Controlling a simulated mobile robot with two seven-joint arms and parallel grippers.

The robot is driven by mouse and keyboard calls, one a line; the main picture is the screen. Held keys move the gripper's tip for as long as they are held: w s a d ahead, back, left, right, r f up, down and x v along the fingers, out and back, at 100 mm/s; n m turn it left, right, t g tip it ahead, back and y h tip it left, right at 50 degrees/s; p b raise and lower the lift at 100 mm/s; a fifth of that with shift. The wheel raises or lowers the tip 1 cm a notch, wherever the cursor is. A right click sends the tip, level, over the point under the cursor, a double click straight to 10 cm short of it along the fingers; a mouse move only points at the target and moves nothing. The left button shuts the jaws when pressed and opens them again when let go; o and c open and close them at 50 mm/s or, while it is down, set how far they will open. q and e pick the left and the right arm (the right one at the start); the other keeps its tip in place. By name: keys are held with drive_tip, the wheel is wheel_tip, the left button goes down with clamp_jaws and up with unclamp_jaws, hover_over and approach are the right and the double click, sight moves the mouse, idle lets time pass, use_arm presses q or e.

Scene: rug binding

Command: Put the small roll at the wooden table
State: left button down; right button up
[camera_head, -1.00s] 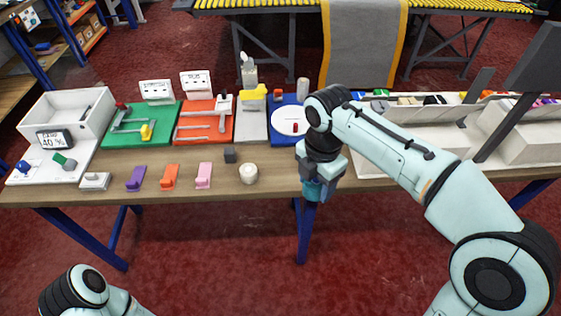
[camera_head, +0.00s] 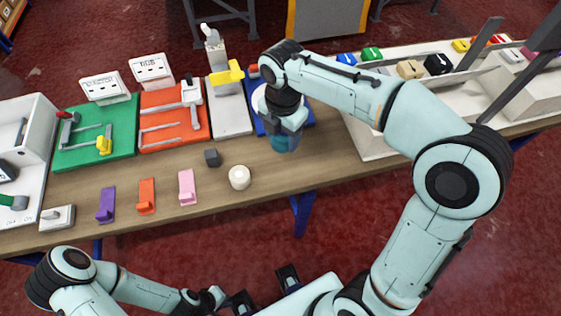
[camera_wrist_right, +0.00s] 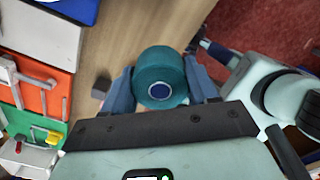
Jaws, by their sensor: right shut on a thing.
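The small roll (camera_wrist_right: 165,68) is a teal spool with a dark blue core. In the right wrist view it sits between the two fingers of my right gripper (camera_wrist_right: 162,92), which is shut on it. In the head view my right gripper (camera_head: 285,123) points down over the wooden table (camera_head: 325,165), and the roll's lower part (camera_head: 284,144) shows below the fingers. I cannot tell whether the roll touches the tabletop. My left gripper (camera_head: 264,289) is low in the head view, in front of the table, with its dark fingers apart and empty.
Pink (camera_head: 187,187), orange (camera_head: 146,196) and purple (camera_head: 106,204) pieces line the front. A blue board (camera_head: 262,128) lies behind; white bins (camera_head: 375,143) stand right.

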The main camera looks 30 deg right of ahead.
sight(282, 169)
wheel_tip(282, 169, down, 14)
drive_tip(key=shift+w+r+b, duration=0.1)
drive_tip(key=shift+b, duration=0.8)
drive_tip(key=o, duration=1.1)
drive_tip(key=shift+c, duration=0.2)
wheel_tip(282, 169, up, 12)
drive_tip(key=shift+r+p, duration=0.1)
drive_tip(key=shift+p, duration=0.85)
